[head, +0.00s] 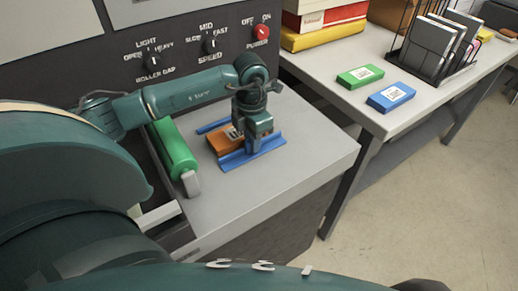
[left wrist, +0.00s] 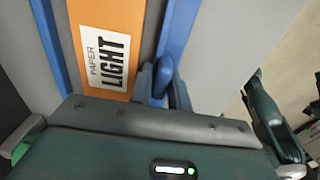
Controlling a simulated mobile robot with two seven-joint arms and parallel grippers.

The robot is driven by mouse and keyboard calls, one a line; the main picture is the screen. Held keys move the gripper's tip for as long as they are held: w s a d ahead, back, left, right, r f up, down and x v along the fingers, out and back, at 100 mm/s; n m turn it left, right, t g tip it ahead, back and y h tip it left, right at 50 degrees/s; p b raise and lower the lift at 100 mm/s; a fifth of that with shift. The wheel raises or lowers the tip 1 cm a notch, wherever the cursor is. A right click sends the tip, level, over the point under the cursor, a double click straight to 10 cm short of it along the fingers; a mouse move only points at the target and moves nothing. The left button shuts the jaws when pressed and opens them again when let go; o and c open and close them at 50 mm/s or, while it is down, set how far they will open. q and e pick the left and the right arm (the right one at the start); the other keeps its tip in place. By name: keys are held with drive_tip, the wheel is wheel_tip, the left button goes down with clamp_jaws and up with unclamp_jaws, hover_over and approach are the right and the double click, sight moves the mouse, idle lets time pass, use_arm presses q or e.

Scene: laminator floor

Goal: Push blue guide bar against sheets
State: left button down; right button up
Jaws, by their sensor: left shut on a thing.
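An orange stack of sheets (head: 220,143) with a white label lies on the grey feed table between two blue guide bars. In the left wrist view, the label on the orange sheets (left wrist: 88,18) reads "PAPER LIGHT". The near blue guide bar (head: 262,153) has a raised blue grip (left wrist: 163,74). A narrow grey strip shows between this bar and the sheets in the wrist view. The other blue guide bar (head: 211,126) lies along the sheets' far side. My left gripper (head: 257,143) points down over the near bar, shut on it; its fingertips are mostly hidden. My right gripper is out of view.
A green roller (head: 173,150) lies left of the sheets, below the panel with knobs and a red power switch (head: 262,32). A side table (head: 345,50) at right holds green (head: 360,76) and blue (head: 391,96) boxes and a wire rack (head: 432,55).

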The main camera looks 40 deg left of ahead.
use_arm(q)
drive_tip(key=shift+d, duration=0.1)
drive_tip(key=c, duration=1.6)
unclamp_jaws()
drive_tip(key=shift+o, duration=1)
